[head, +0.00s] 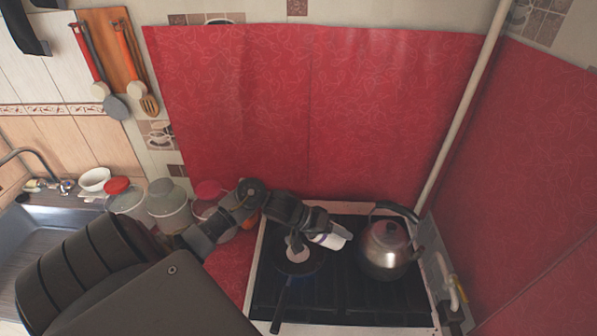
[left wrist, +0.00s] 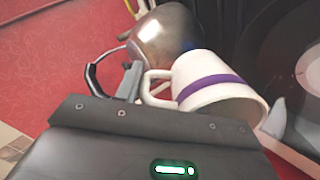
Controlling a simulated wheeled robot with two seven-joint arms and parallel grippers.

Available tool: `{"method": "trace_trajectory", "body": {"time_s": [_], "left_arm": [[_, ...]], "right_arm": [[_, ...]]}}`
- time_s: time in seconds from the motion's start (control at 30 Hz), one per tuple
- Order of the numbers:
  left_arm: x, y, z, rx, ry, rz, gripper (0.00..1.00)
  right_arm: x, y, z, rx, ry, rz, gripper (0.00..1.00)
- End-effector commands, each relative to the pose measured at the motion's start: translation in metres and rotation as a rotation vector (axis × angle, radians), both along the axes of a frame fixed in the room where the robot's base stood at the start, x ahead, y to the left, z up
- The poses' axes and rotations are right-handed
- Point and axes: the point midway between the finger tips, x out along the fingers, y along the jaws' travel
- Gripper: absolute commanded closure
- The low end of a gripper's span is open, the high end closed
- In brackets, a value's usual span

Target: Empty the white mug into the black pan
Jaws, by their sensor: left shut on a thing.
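The white mug (head: 331,238) with a purple band is held above the stove by my left gripper (head: 316,226). In the left wrist view the mug (left wrist: 218,88) lies between the two fingers (left wrist: 200,100), its handle beside the left finger. The mug is tilted far over in the head view; its inside is hidden. The black pan (head: 313,264) sits on the left part of the stove, below and left of the mug. A pale round patch (head: 299,254) shows in the pan; I cannot tell what it is. My right gripper is out of view.
A steel kettle (head: 387,252) stands on the stove just right of the mug. The pan's handle (head: 279,309) points toward the front. Jars (head: 168,203) line the counter left of the stove. A red oilcloth wall (head: 320,110) rises behind.

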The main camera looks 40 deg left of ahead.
Motion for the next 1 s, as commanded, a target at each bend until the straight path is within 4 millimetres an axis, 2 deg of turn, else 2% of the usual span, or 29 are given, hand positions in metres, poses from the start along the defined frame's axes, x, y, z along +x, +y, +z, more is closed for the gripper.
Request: {"method": "trace_trajectory", "body": {"time_s": [0.1, 0.43, 1.0], "left_arm": [[-0.001, 0.001, 0.0, -0.02, -0.019, 0.001, 1.0], [-0.003, 0.005, -0.004, -0.08, -0.074, 0.001, 1.0], [-0.005, 0.006, 0.002, -0.112, -0.1, 0.001, 1.0]], "right_arm": [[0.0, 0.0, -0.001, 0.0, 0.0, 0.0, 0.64], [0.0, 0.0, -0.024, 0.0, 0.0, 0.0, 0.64], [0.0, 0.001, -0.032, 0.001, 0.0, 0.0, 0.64]]}}
